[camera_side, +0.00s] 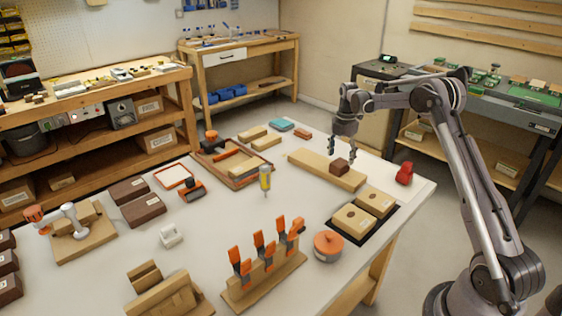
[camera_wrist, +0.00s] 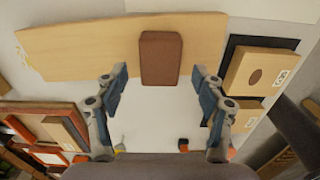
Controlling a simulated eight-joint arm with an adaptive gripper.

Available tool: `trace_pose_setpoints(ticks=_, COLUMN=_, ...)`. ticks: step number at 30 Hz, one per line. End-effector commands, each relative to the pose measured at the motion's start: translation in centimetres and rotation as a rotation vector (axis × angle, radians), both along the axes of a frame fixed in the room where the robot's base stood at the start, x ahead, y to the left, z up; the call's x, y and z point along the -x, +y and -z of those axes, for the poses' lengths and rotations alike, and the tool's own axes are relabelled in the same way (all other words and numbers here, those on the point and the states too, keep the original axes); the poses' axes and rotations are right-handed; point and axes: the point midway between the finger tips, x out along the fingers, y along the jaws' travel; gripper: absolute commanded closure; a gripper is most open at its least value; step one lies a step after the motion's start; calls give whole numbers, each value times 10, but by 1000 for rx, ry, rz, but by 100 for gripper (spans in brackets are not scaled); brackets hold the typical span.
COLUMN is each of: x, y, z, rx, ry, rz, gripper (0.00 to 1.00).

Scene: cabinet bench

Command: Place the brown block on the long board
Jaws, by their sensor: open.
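The brown block (camera_side: 339,166) rests on the long board (camera_side: 312,168), towards the board's right part in the side view. In the wrist view the brown block (camera_wrist: 160,58) lies across the pale long board (camera_wrist: 85,48), overlapping the board's near edge in the picture. My gripper (camera_side: 342,156) is just above the block in the side view. In the wrist view my gripper (camera_wrist: 160,85) has its two fingers wide apart, one on each side of the block's near end, with clear gaps. It is open and holds nothing.
Two light boxes (camera_side: 364,211) stand on a black mat to the board's front right. A red object (camera_side: 404,173) stands right of the board. Bare table lies in front of the board.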

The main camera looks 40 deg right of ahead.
Motion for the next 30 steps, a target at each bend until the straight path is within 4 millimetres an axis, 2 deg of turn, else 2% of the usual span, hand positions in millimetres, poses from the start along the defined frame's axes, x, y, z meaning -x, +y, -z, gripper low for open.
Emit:
trace_pose_setpoints(ticks=3, x=0, y=0, z=-27, rx=0, ry=0, rz=0, gripper=31)
trace_pose_setpoints(ticks=9, x=0, y=0, z=-62, rx=0, ry=0, rz=0, gripper=31)
trace_pose_setpoints(ticks=16, x=0, y=0, z=-85, rx=0, ry=0, rz=1, gripper=31)
trace_pose_setpoints(ticks=19, x=0, y=6, z=-92, rx=4, ry=-8, rz=18, gripper=31)
trace_pose_setpoints(ticks=23, x=3, y=30, z=-112, rx=18, ry=-40, rz=104, gripper=31)
trace_pose_setpoints(ticks=30, x=24, y=101, z=-156, rx=31, ry=-152, rz=381, gripper=31)
